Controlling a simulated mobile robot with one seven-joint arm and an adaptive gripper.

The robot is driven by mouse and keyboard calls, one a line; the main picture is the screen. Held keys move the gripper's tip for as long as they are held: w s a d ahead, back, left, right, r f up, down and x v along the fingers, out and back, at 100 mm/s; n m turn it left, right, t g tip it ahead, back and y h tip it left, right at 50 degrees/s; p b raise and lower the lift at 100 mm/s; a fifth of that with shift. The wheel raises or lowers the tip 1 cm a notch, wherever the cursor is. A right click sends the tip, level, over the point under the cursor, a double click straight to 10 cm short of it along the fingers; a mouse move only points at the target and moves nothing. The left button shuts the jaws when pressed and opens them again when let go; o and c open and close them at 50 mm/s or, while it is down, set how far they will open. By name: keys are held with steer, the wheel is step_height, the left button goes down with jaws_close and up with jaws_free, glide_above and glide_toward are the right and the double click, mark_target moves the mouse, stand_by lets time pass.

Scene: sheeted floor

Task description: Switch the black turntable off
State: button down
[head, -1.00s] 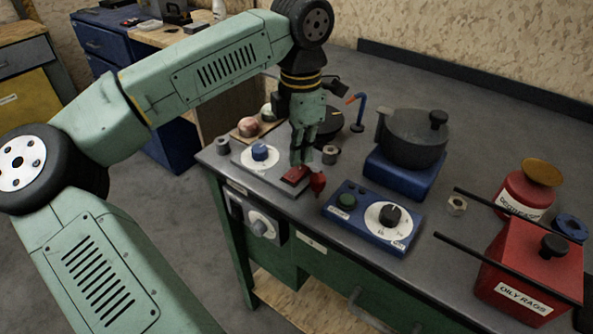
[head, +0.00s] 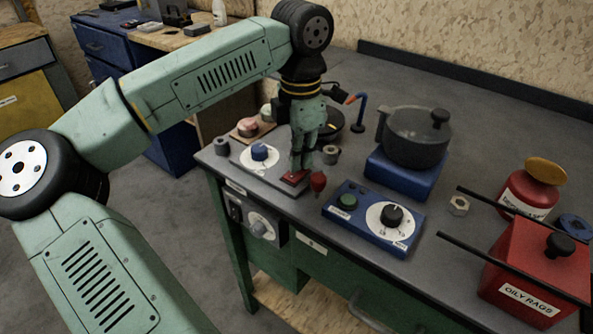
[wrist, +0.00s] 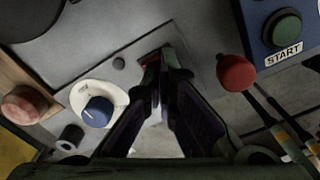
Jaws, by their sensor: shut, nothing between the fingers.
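The black turntable (head: 334,120) is a dark round disc, partly hidden behind my gripper. Its edge also shows at the top left of the wrist view (wrist: 28,18). In front of it is a grey panel (head: 247,170) with a blue knob (head: 260,152) on a white dial and a red switch (head: 293,178). My gripper (head: 297,169) points down, shut and empty, with its fingertips at the red switch. In the wrist view the fingertips partly cover the switch (wrist: 150,56); whether they touch it is unclear. A red knob (head: 318,181) stands close to the right.
A blue box (head: 370,235) with a green START button and a black dial lies to the right. Behind it, a dark pot (head: 416,137) sits on a blue base. A red oily-rags bin (head: 530,275) with dark rods stands further right. A grey cylinder (head: 222,145) is at left.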

steer(key=shift+f, duration=0.25)
steer(key=shift+r, duration=0.1)
steer(key=shift+r+p, duration=2.2)
steer(key=shift+r, duration=1.25)
